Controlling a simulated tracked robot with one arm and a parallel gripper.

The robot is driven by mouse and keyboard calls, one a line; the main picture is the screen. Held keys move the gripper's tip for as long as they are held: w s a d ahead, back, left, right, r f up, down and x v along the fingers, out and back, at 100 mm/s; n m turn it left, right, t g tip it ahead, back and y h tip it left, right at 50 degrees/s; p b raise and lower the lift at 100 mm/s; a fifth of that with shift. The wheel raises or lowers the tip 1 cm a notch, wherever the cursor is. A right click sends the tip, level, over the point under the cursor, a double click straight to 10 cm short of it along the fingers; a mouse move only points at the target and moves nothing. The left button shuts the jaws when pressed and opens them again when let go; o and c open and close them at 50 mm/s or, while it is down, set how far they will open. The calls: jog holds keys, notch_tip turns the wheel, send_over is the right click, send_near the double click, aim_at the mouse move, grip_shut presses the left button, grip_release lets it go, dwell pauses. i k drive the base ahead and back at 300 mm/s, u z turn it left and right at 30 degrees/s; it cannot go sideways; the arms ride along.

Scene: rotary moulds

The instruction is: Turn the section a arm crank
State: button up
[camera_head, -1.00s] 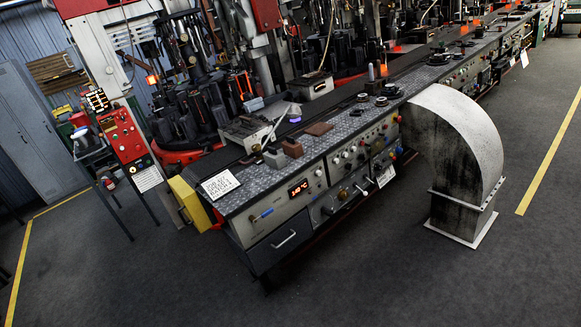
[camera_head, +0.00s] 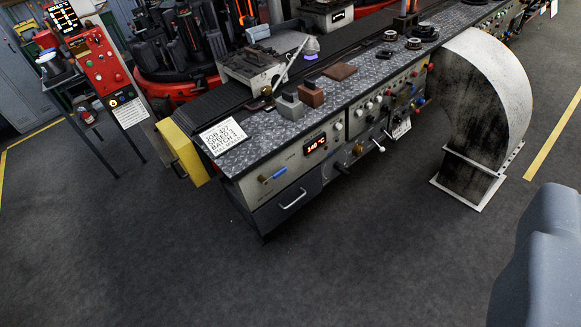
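The long control bench (camera_head: 285,131) runs from the near left to the far right. Its front panel has a blue-handled lever (camera_head: 273,177) left of a red number display. Several knobs and a small metal handle (camera_head: 378,146) sit farther right on the panel. A pale lever (camera_head: 291,62) slants up from a grey block on the bench top. I cannot tell which of these, if any, is the section a arm crank. A smooth grey part of mine fills the lower right edge. No gripper fingers show.
A large curved metal duct (camera_head: 483,95) stands on the floor right of the bench. A red control panel (camera_head: 102,62) on a stand is at the left. A yellow block (camera_head: 184,152) is at the bench's near end. The dark floor in front is clear.

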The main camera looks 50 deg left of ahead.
aim_at(343, 170)
jog(key=u, duration=1.25)
jog(key=i, duration=1.05)
jog(key=z, duration=0.05)
